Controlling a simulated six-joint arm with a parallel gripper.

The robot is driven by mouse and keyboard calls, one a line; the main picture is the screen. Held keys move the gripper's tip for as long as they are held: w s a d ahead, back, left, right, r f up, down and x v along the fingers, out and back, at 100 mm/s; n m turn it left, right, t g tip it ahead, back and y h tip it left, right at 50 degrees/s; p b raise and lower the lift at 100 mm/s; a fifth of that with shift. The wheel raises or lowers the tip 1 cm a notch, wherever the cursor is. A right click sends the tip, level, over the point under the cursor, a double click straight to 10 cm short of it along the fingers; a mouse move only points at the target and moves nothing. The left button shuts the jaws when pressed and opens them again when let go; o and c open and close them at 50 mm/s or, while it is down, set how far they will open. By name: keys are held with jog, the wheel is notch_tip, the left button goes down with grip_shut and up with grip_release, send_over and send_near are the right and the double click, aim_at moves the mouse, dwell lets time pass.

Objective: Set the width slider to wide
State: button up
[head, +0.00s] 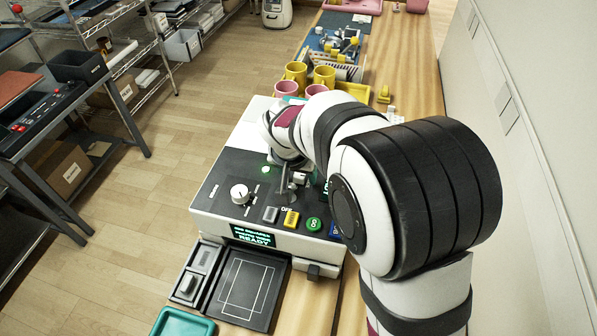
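The mug press (215,205) is a white machine with a dark sloping control panel, standing on the wooden bench. My gripper (291,184) is low over the right part of this panel, behind the row of buttons. Small grey parts show at its fingertips, but I cannot tell whether they are a slider handle, or whether the fingers touch or hold it. The arm hides part of the panel. No label that I can read marks the width slider or its setting. A white round knob (240,193) and a lit green lamp (266,170) are left of my gripper.
Grey (270,214), yellow (291,219) and green (313,224) buttons line the panel's front, above a lit display (252,236). A dark tray (272,300) lies in front. Yellow mugs (296,73) and pink mugs (285,89) stand behind the press.

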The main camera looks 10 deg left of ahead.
jog(key=v, duration=1.6)
jog(key=s+d+f+m+g, duration=0.35)
jog(key=s+d, duration=0.75)
jog(key=d, duration=0.4)
jog(key=s+d+f+m+y, duration=0.1)
jog(key=s+f, duration=0.1)
jog(key=s, duration=0.4)
jog(key=s+d+f+m+g, duration=0.1)
jog(key=s+d+f, duration=0.1)
jog(key=s, duration=0.3)
jog(key=shift+s+d+f+y, duration=0.15)
jog(key=shift+s+f+y, duration=0.25)
jog(key=shift+f, duration=0.2)
